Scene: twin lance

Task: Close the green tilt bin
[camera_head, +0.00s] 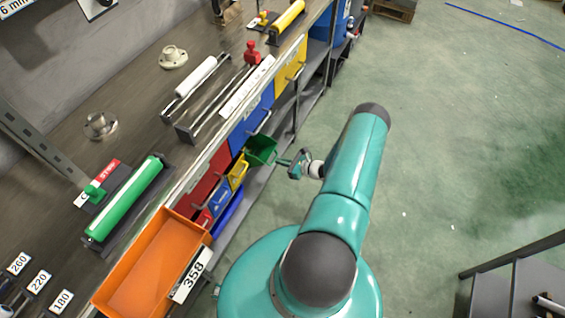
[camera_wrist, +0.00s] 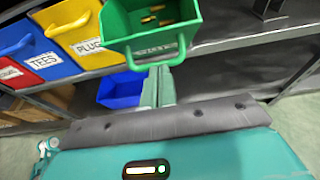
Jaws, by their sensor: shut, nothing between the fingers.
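The green tilt bin (camera_head: 262,150) is tipped open, sticking out from the row of bins under the workbench. In the wrist view the green tilt bin (camera_wrist: 118,27) shows its open top, with a few brass-coloured parts (camera_wrist: 152,16) inside and a green handle (camera_wrist: 157,58) on its front. My gripper (camera_head: 284,163) is just in front of the bin, to its right in the head view. In the wrist view my gripper's fingers (camera_wrist: 157,78) are together and empty, just below the handle. I cannot tell whether they touch it.
A yellow bin (camera_wrist: 75,24) and blue bin (camera_wrist: 24,45) sit left of the green one. A lower blue bin (camera_wrist: 119,90) is below. An orange tray (camera_head: 150,262) juts from the bench. The green floor (camera_head: 440,130) to the right is largely clear.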

